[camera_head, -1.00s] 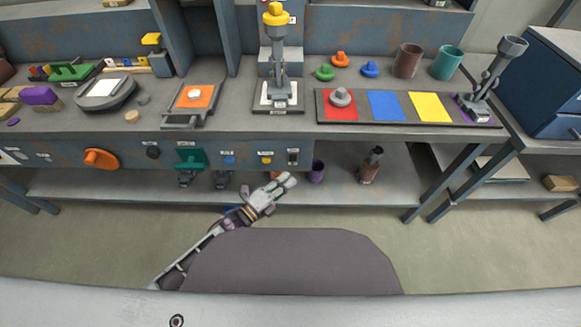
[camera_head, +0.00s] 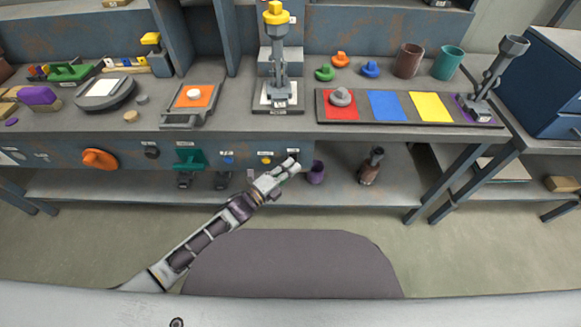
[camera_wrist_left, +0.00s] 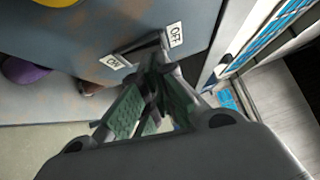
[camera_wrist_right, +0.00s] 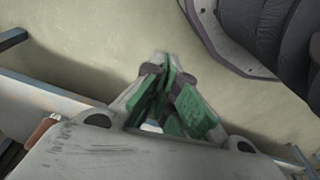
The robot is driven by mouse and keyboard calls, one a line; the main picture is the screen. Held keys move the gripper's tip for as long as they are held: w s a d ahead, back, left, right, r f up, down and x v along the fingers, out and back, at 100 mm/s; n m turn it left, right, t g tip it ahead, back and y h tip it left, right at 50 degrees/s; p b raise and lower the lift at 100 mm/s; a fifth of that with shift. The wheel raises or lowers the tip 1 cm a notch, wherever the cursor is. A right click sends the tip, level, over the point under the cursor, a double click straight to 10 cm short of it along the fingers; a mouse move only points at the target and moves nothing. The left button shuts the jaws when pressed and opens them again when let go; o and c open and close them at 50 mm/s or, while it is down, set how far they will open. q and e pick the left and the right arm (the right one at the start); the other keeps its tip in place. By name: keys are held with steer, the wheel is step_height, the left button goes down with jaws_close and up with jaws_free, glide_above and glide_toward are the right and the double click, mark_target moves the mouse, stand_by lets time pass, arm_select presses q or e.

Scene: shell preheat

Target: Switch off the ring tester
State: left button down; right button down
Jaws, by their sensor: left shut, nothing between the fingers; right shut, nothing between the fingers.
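In the left wrist view, a dark switch (camera_wrist_left: 142,48) sits on the grey panel between an ON label (camera_wrist_left: 112,62) and an OFF label (camera_wrist_left: 175,35). The fingertips of my left gripper (camera_wrist_left: 153,66) are shut and empty right at the switch; they partly cover it, and I cannot tell whether they touch it. In the head view my left gripper (camera_head: 292,164) is at the bench's front panel, hiding the switch there. I cannot tell which device is the ring tester. My right gripper (camera_wrist_right: 168,62) is shut and empty above bare floor, out of the head view.
A yellow button (camera_head: 265,160) and a blue button (camera_head: 228,160) are on the panel left of my left gripper. A purple cup (camera_head: 316,172) stands on the lower shelf close to its right. A stand with a yellow top (camera_head: 275,14) rises on the bench above.

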steer(key=shift+w, duration=0.2)
steer(key=shift+w+d+f, duration=0.1)
steer(key=shift+w+f, duration=0.15)
steer(key=shift+f, duration=0.3)
steer(key=shift+r, duration=0.1)
steer(key=shift+s, duration=0.15)
